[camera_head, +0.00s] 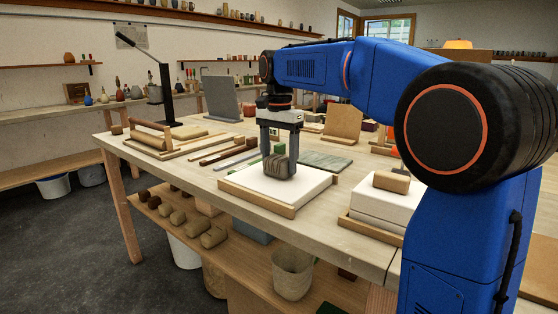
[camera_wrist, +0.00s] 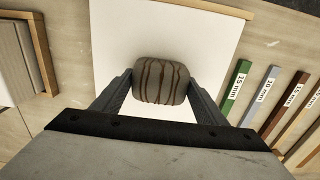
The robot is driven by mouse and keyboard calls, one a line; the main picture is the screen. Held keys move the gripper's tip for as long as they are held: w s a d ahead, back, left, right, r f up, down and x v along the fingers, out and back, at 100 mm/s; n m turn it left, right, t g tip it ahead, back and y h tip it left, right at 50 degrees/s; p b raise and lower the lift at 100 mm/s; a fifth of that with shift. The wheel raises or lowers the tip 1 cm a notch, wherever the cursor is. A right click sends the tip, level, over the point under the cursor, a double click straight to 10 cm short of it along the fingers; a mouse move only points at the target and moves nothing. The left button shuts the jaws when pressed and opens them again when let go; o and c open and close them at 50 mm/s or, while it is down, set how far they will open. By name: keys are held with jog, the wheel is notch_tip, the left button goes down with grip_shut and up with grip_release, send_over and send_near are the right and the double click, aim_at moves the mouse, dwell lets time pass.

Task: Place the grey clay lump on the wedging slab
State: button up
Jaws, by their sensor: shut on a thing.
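The grey clay lump (camera_wrist: 160,82) is a rounded block with dark brown streaks. It also shows in the head view (camera_head: 281,166). My gripper (camera_head: 280,170) points down over the middle of the white wedging slab (camera_head: 250,180), which has a wooden frame. The gripper is shut on the lump, with one finger on each side. In the wrist view the slab (camera_wrist: 110,30) fills the space behind the lump. I cannot tell whether the lump's underside touches the slab.
A tan block (camera_head: 391,182) lies on a white stack at the right. Thickness strips (camera_wrist: 236,88) marked in mm lie beside the slab. A grey-green board (camera_head: 325,161) lies behind it. A rolling pin (camera_head: 190,132) and a wooden-handled frame (camera_head: 152,138) are at the left.

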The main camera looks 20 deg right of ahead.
aim_at(279, 157)
jog(key=shift+f, duration=0.1)
jog(key=o, duration=1.5)
notch_tip(279, 157, up, 12)
jog(key=shift+r, duration=0.15)
jog(key=shift+s, duration=0.15)
